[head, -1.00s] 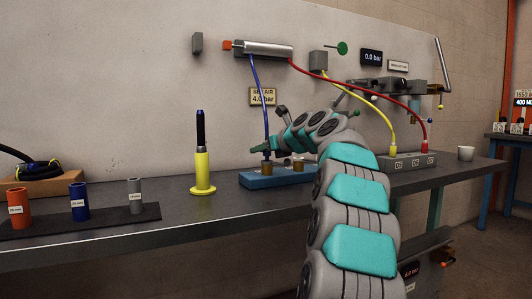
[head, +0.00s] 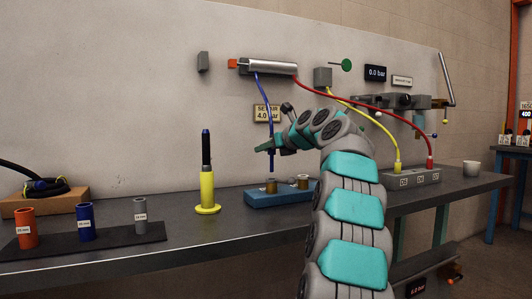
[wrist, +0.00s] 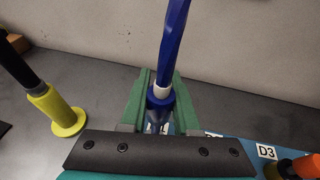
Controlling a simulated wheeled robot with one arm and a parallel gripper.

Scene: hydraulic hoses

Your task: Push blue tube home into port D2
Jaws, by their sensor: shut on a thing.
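The blue tube (head: 257,90) hangs from the silver cylinder on the wall panel and runs down to the blue port block (head: 258,199). My gripper (head: 270,147) is shut on the tube above the block. In the wrist view its green fingers (wrist: 158,92) stand on both sides of the tube (wrist: 173,45), around a white band and a blue collar. The tube's lower end seems to meet the left brass port (head: 271,186); how deep it sits cannot be told. A D3 label (wrist: 266,151) shows; the other labels are partly hidden.
A yellow stand with a black rod (head: 207,190) stands left of the block. Red (head: 370,100) and yellow (head: 376,122) hoses run to a grey block (head: 415,179) at right.

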